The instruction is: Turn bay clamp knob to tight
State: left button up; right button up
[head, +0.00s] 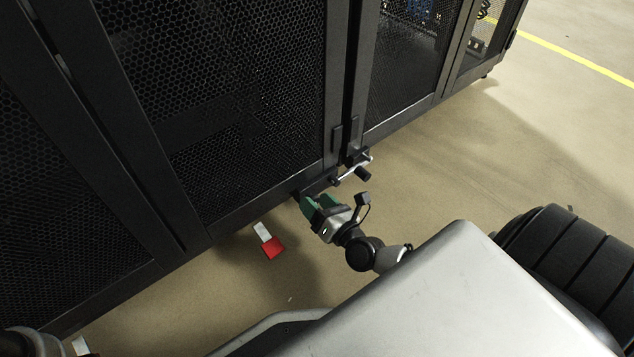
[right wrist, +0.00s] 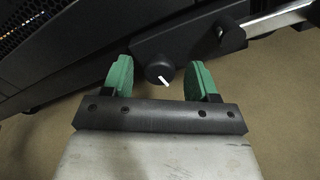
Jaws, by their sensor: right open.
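The bay clamp knob (right wrist: 158,68) is a small round black knob with a white pointer line, on a dark block at the rack's lower edge. In the right wrist view the line points down and to the right. My right gripper (head: 310,203) has green finger pads and is open. In the right wrist view its pads stand to the left and right of the knob, with a gap on each side. In the head view the knob cannot be made out behind the gripper. My left gripper is not in view.
The black rack (head: 225,85) with mesh doors fills the left and top. A metal bar with black grips (head: 362,173) sticks out just right of the knob's block. A red and white tag (head: 272,247) shows below the rack. The floor to the right is clear.

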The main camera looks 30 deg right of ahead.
jog(key=s+p, duration=0.3)
jog(key=s, duration=0.7)
jog(key=shift+s+d, duration=0.25)
jog(key=shift+d, duration=0.15)
